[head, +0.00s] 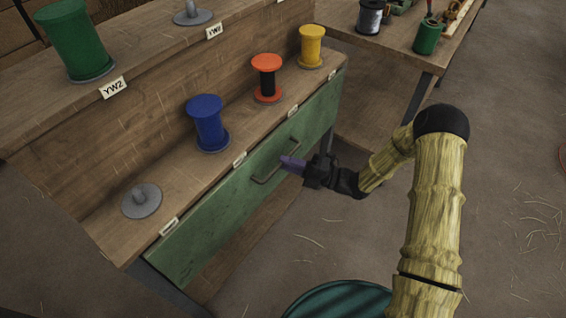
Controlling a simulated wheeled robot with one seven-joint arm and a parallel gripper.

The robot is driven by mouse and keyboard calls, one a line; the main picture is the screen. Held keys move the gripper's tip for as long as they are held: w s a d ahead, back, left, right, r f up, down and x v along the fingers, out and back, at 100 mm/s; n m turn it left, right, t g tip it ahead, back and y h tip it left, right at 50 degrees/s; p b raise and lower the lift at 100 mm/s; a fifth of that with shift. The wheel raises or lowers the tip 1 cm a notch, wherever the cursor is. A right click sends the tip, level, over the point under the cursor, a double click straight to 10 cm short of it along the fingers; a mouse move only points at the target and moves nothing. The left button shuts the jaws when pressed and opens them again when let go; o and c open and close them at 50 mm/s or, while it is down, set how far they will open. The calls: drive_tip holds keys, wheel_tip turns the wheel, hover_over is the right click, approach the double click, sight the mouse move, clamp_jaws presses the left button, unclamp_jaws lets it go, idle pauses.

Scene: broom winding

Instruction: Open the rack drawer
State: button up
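The rack drawer has a long green front (215,221) below the lower shelf of the wooden rack. It looks shut, with its top edge close along the shelf. A dark bar handle (262,179) is on the middle of the front. My gripper (288,162) has purple fingers and reaches in from the right, at the handle. The fingers overlap the handle in the head view and hide part of it. I cannot tell whether they touch it or how far apart they are.
On the lower shelf stand blue (207,123), red-and-black (267,78) and yellow (311,46) spools, and an empty grey spool holder (142,201). A green spool (75,40) stands above. A workbench (400,30) is at the back right. Floor in front of the drawer is mostly clear.

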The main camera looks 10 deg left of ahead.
drive_tip(key=shift+a+r, duration=0.2)
drive_tip(key=shift+a, duration=0.65)
clamp_jaws()
drive_tip(key=s+d+p, duration=0.4)
drive_tip(key=d, duration=0.6)
drive_tip(key=s+d+p, duration=0.4)
drive_tip(key=d, duration=0.6)
drive_tip(key=shift+s+d, duration=0.25)
drive_tip(key=shift+s, duration=0.05)
